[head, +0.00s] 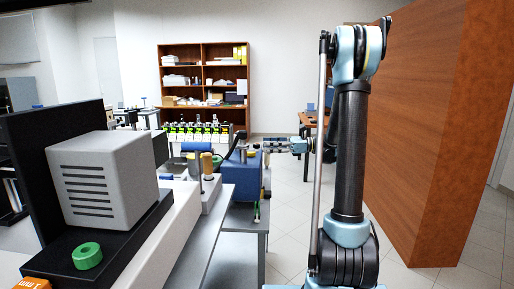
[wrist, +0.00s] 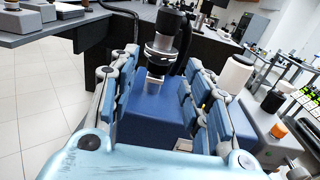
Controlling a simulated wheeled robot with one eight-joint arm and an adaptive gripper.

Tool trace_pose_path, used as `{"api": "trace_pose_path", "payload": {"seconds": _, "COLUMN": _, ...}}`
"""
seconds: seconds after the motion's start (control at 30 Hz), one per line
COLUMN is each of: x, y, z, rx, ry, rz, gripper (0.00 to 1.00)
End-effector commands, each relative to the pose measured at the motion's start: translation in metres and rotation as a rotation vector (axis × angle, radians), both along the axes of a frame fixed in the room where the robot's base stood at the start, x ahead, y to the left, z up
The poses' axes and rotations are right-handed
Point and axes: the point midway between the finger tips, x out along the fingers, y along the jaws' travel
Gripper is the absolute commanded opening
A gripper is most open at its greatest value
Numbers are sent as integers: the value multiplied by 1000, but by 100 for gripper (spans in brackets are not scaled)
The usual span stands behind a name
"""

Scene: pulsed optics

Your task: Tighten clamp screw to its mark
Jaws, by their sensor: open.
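A blue block-shaped device (wrist: 150,115) stands in front of my gripper in the wrist view. It also shows in the head view (head: 243,176), left of the gripper. A black upright part with a silver collar (wrist: 163,48) rises at its far side; I cannot tell for sure whether it is the clamp screw. No mark is readable. My gripper (wrist: 164,66) is open, its two fingers spread on either side of the blue device's top, with nothing held between them. In the head view my gripper (head: 268,147) points left, near the device's upper right.
A white cylinder (wrist: 236,72) and an orange-topped part (wrist: 279,130) stand right of the gripper. A wooden partition (head: 440,130) rises at the right. Open tiled floor lies between.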

Motion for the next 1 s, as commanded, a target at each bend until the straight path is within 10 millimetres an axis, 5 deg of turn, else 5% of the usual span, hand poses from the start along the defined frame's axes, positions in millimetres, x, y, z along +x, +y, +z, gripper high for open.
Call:
{"api": "trace_pose_path", "payload": {"seconds": 0.33, "x": -2, "y": 47, "z": 0, "rx": 0, "ry": 0, "rz": 2, "gripper": 44}}
{"api": "trace_pose_path", "payload": {"seconds": 0.8, "x": -2, "y": 58, "z": 0, "rx": 0, "ry": 0, "rz": 0, "gripper": 44}}
{"api": "trace_pose_path", "payload": {"seconds": 1.0, "x": -2, "y": 57, "z": 0, "rx": 0, "ry": 0, "rz": 0, "gripper": 3}}
